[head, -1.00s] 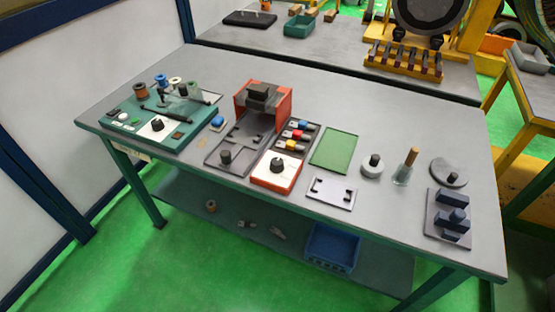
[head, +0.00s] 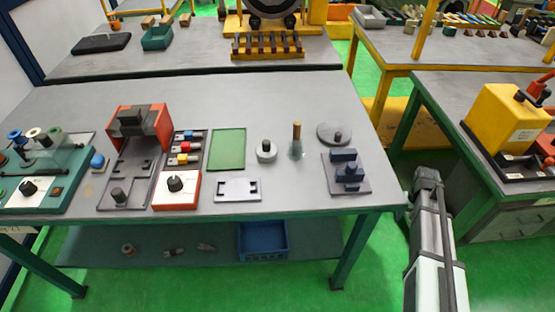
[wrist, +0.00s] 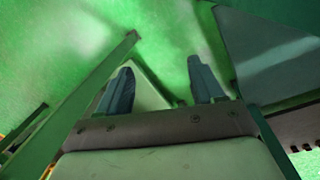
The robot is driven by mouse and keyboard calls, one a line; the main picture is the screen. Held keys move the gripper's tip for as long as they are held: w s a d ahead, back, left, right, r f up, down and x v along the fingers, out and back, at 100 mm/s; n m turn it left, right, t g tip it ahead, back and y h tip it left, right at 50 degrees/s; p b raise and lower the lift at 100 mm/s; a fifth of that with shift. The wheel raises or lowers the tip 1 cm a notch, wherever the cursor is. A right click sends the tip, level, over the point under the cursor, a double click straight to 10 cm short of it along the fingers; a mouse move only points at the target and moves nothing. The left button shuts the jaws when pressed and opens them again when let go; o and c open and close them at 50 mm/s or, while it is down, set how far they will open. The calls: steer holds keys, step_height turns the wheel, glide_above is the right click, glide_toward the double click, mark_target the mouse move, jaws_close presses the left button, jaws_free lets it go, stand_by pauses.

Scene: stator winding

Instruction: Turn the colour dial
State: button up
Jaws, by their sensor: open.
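A black dial knob (head: 175,184) stands on the white top of an orange-red box (head: 178,203) near the front edge of the table. Blue, yellow and red blocks (head: 183,147) sit in a dark tray just behind it. A second black knob (head: 28,188) is on a white plate of the teal unit at the far left. I cannot tell which knob is the colour dial. My gripper (wrist: 160,62) is open and empty in the wrist view, with two blue-grey fingers apart over green floor. No dial shows in the wrist view.
The orange press (head: 138,125) stands behind a grey tray. A green mat (head: 228,149), a white plate (head: 238,189), a glass with a brown handle (head: 297,142) and a dark blue block fixture (head: 347,172) lie to the right. The table's back strip is clear. My arm is right of the table.

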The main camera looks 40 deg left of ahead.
steer(key=w+a+r+n+t, duration=0.2)
steer(key=w+a+r, duration=0.2)
steer(key=a+r, duration=0.8)
steer(key=w+a+r+n+t, duration=0.15)
steer(key=w+a+r, duration=0.45)
steer(key=r, duration=1)
steer(key=s+a+r+n, duration=0.1)
steer(key=s+a, duration=0.3)
steer(key=a, duration=0.1)
steer(key=s+a+r+n, duration=0.1)
steer(key=s+a, duration=0.4)
steer(key=s+a+r+n+y, duration=0.1)
steer(key=s+a, duration=0.3)
steer(key=a, duration=0.1)
steer(key=shift+s+a+r+g, duration=0.15)
steer(key=shift+s+a+g, duration=0.05)
steer(key=shift+s+g, duration=0.15)
steer(key=s+a+r+n, duration=0.35)
steer(key=s+a, duration=0.65)
steer(key=s, duration=0.4)
steer(key=n+g, duration=0.3)
steer(key=n, duration=0.4)
glide_toward(174, 180)
step_height(174, 180, down, 9)
steer(key=shift+s+d+f, duration=0.1)
steer(key=shift+s+f, duration=0.05)
steer(key=shift+f, duration=0.1)
steer(key=shift+c, duration=0.5)
